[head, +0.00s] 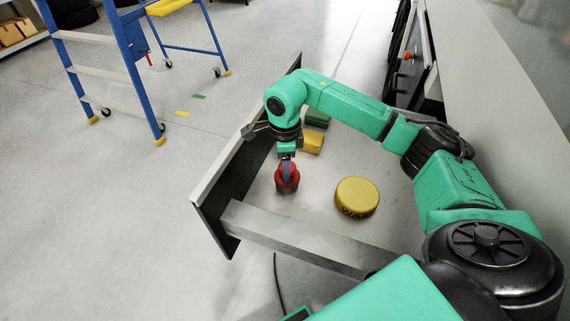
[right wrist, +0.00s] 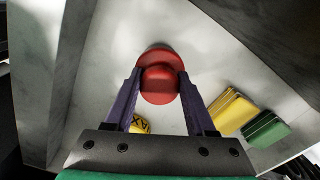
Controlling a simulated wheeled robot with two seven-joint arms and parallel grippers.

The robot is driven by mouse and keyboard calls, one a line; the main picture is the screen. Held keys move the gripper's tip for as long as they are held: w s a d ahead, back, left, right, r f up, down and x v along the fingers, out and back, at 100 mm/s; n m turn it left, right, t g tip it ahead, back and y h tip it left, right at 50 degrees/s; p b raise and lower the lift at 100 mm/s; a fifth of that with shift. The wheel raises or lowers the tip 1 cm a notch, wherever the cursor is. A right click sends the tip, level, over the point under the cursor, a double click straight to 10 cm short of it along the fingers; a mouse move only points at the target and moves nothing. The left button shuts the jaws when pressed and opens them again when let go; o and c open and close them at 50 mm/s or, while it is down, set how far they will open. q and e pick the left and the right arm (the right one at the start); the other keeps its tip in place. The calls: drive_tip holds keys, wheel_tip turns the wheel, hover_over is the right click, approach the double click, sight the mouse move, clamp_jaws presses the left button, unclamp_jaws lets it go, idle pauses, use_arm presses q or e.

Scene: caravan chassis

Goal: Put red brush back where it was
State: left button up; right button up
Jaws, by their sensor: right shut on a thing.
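The red brush (head: 287,179) is a round red thing in the open drawer, near the drawer's front panel. My right gripper (head: 287,165) reaches down from above and is shut on it. In the right wrist view the two fingers of my right gripper (right wrist: 159,84) press on both sides of the red brush (right wrist: 159,68). Its lower disc shows beyond the knob. I cannot tell whether it touches the drawer floor (head: 310,213). My left gripper is not in view.
In the drawer a round yellow tin (head: 357,197) lies right of the brush. A yellow sponge-like block (head: 312,142) and a green one (head: 317,118) lie behind it. The drawer front (head: 218,180) and side wall (head: 300,240) bound the space. A blue ladder (head: 130,60) stands at left.

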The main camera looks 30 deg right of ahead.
drive_tip(key=shift+w+f, duration=0.1)
drive_tip(key=shift+f, duration=0.4)
drive_tip(key=o, duration=1.3)
drive_tip(key=shift+r, duration=0.3)
wheel_tip(320, 180, up, 12)
drive_tip(key=b, duration=0.3)
drive_tip(key=shift+f, duration=0.1)
